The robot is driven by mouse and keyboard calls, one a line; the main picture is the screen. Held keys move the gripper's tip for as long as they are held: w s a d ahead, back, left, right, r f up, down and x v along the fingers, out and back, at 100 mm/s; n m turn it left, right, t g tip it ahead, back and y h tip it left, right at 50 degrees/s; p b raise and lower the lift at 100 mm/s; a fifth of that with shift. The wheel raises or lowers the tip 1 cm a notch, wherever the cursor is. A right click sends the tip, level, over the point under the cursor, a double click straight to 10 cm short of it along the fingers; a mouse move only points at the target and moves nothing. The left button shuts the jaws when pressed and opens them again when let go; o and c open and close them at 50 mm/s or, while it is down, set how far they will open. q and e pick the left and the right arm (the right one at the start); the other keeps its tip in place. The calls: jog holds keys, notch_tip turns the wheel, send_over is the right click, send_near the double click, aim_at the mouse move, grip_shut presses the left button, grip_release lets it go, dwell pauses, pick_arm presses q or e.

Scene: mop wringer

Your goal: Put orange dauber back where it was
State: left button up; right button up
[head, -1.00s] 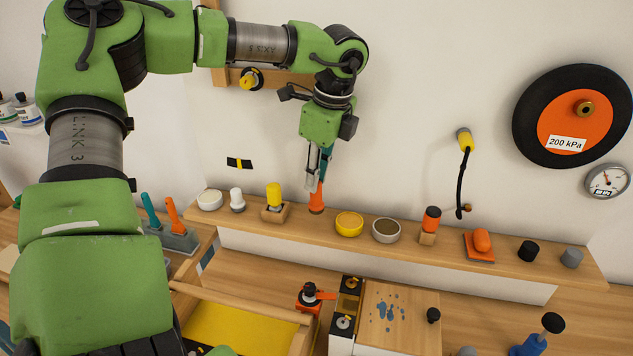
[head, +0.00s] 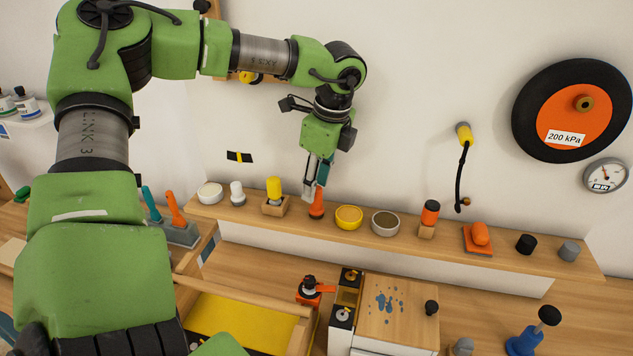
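The orange dauber (head: 316,208) is upright between the fingers of my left gripper (head: 314,190), with its wide orange base below the fingertips. My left gripper points down and appears shut on the dauber's upper part, which the fingers mostly hide. The dauber's base is at or just above the top of the long wooden shelf (head: 390,247); I cannot tell whether it touches. It is between the yellow dauber in a wooden block (head: 274,190) and the yellow bowl (head: 349,217). My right gripper is not in view.
A white-topped piece (head: 237,192) and a white round pot (head: 210,194) stand left on the shelf. A grey bowl (head: 385,223), an orange-and-black piece (head: 430,213) and an orange-handled block (head: 478,238) stand right. The wall is close behind.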

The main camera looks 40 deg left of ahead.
pick_arm(q)
jog(key=shift+r, duration=0.1)
jog(key=shift+r+p, duration=0.15)
jog(key=shift+p, duration=0.15)
jog(key=b+v, duration=0.3)
jog(key=v, duration=0.8)
jog(key=shift+d+r+b, duration=0.15)
jog(key=shift+r+b, duration=0.2)
jog(key=shift+b, duration=0.05)
